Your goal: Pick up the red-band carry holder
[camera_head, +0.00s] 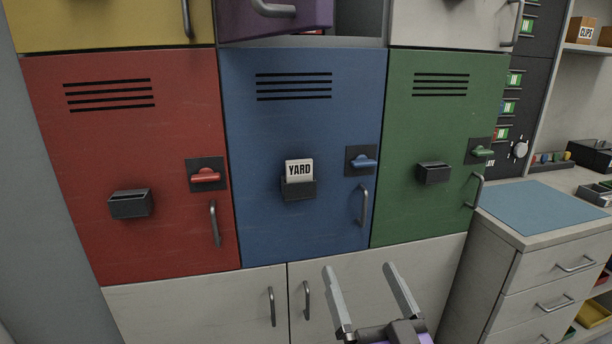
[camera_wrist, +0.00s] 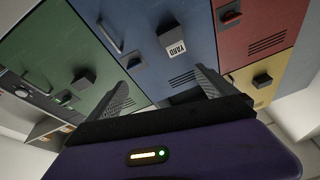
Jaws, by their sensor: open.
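I cannot make out the red-band carry holder for certain in either view. A small red sliver (camera_head: 308,32) shows under the purple door (camera_head: 250,22) at the top; what it belongs to is unclear. My gripper (camera_head: 358,268) is open and empty at the bottom of the head view, in front of the lower white cupboard doors (camera_head: 225,300). In the wrist view, my gripper (camera_wrist: 162,82) has its fingers spread apart, with the locker fronts beyond and nothing between them.
Red (camera_head: 85,200), blue (camera_head: 300,130) and green (camera_head: 440,130) doors are closed and have protruding handles. A YARD card (camera_head: 299,169) sits in the blue door's pocket. A blue mat (camera_head: 540,207) lies on the drawer unit at right. The purple door stands open beside a dark compartment (camera_head: 357,18).

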